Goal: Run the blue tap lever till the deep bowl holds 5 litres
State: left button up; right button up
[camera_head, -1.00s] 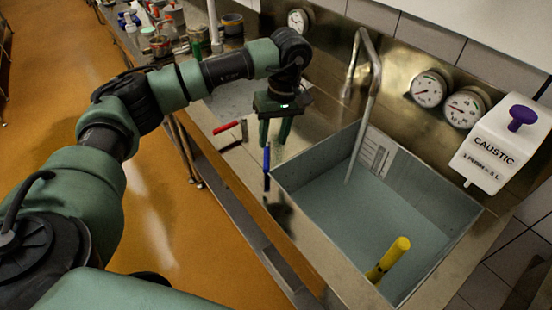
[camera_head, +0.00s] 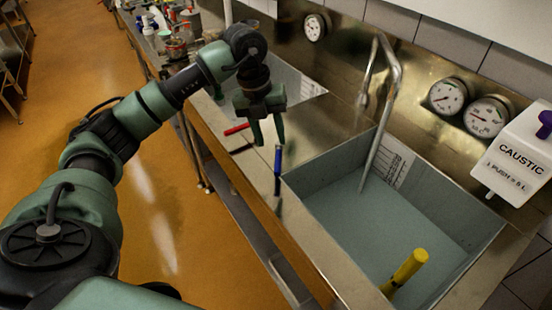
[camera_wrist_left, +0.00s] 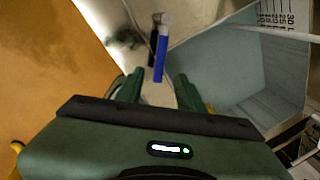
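The blue tap lever (camera_head: 278,165) stands up at the front edge of the counter, left of the deep bowl. The deep bowl (camera_head: 322,172) is a grey rectangular sink with a litre scale on its back wall. Its bottom looks even grey-blue; I cannot tell the water level. My left gripper (camera_head: 268,138) is open and empty above and behind the lever, fingers pointing down. In the left wrist view, the blue lever (camera_wrist_left: 160,58) shows ahead of the gap between the open fingers (camera_wrist_left: 157,88), apart from them. My right gripper is not in view.
A red lever (camera_head: 237,129) lies left of the blue one. A curved metal spout (camera_head: 396,80) reaches over the bowl; I cannot tell whether it runs. A yellow upright piece (camera_head: 408,266) stands in the bowl. Gauges (camera_head: 447,97) and a caustic dispenser (camera_head: 520,160) are on the wall.

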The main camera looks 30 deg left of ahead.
aim_at(277, 161)
pick_arm(q)
jog(key=shift+p+x, duration=0.9)
jog(key=shift+x, duration=3)
grip_shut()
jog(key=shift+a, duration=0.1)
